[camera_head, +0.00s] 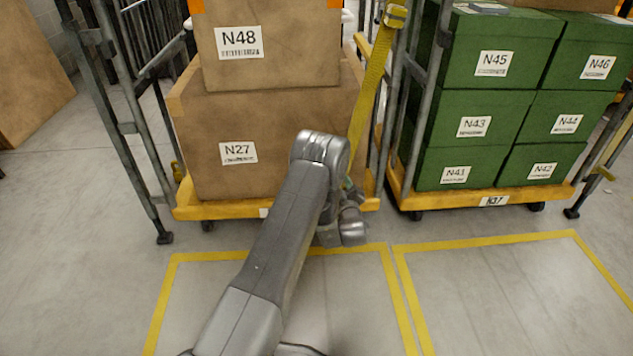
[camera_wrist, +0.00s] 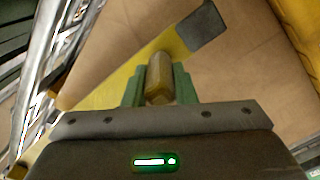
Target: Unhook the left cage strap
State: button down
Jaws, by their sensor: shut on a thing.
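The yellow strap (camera_head: 372,90) of the left cage hangs from a yellow fitting (camera_head: 395,16) at the cage's upper right post. It slants down to my wrist, where my arm hides its lower end. In the wrist view the strap (camera_wrist: 112,88) runs diagonally behind my fingers to a dark grey end piece (camera_wrist: 203,28). My gripper (camera_wrist: 160,88) has green fingers shut on a tan, rounded strap handle (camera_wrist: 160,70). Whether the hook is still engaged cannot be seen. In the head view, my arm hides the fingertips.
Cartons N48 (camera_head: 240,45) and N27 (camera_head: 235,150) stand stacked on the left cage's yellow base (camera_head: 190,210). The right cage (camera_head: 400,185) holds green boxes (camera_head: 475,120) close beside it.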

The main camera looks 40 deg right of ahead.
jog(key=s+d+f, duration=0.1)
jog(key=s+d, duration=0.2)
jog(key=d, duration=0.2)
jog(key=shift+s+d+n, duration=0.15)
jog(key=shift+s+n, duration=0.1)
jog(key=shift+n, duration=0.15)
jog(key=c, duration=1.2)
grip_release()
jog(key=p+v, duration=0.4)
jog(key=v, duration=0.9)
jog(key=shift+s+a, duration=0.3)
